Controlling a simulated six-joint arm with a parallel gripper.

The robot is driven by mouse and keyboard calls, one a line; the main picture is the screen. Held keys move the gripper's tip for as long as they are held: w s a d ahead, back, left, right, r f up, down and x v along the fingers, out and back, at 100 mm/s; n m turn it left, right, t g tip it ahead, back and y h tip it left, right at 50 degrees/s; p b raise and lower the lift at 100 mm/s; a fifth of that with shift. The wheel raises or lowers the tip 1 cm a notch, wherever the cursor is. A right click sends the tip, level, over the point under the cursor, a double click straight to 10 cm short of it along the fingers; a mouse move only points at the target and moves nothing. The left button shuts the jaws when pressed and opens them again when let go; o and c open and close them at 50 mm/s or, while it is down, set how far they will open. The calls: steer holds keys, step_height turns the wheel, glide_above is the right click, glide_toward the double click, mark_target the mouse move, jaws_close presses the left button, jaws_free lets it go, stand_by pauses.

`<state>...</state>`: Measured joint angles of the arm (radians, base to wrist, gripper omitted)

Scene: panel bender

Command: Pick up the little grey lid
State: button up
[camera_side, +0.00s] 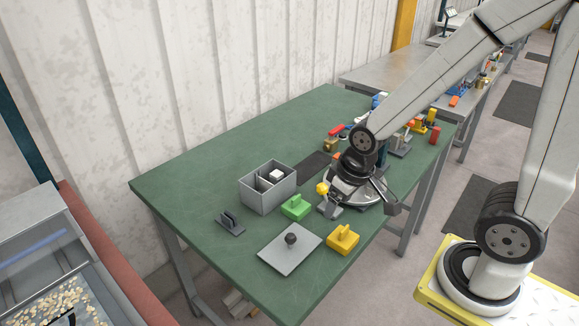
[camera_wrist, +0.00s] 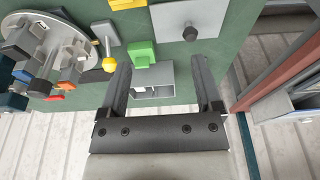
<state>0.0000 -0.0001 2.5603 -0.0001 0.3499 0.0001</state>
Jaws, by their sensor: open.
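The little grey lid (camera_side: 230,223), dark with an upright ridge handle, lies on the green table left of the large grey plate in the side view. I cannot make it out in the wrist view, where my right finger may hide it. My gripper (camera_side: 361,207) is open and empty, above the right part of the table, well to the right of the lid. Its two fingers (camera_wrist: 161,62) point forward, spread apart, in the wrist view.
A grey compartment box (camera_side: 285,193), a green lid (camera_side: 296,208), a yellow lid (camera_side: 343,239) and a grey plate with a dark knob (camera_side: 278,258) stand nearby. A round turntable (camera_wrist: 75,42) with several tools is close to my gripper. The table's front left is clear.

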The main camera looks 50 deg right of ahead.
stand_by(0.3)
steer(key=c, duration=0.4)
steer(key=n, duration=1.6)
glide_above(292, 236)
steer(key=s, duration=0.1)
steer(key=shift+s+x, duration=0.25)
steer(key=shift+x, duration=0.8)
steer(key=shift+s+x, duration=0.2)
steer(key=shift+x, duration=0.85)
steer(key=shift+s+x, duration=0.25)
steer(key=shift+x, duration=0.75)
steer(key=shift+a+f, duration=0.15)
steer(key=shift+f, duration=0.1)
steer(key=shift+x, duration=1.2)
steer(key=shift+f, duration=0.1)
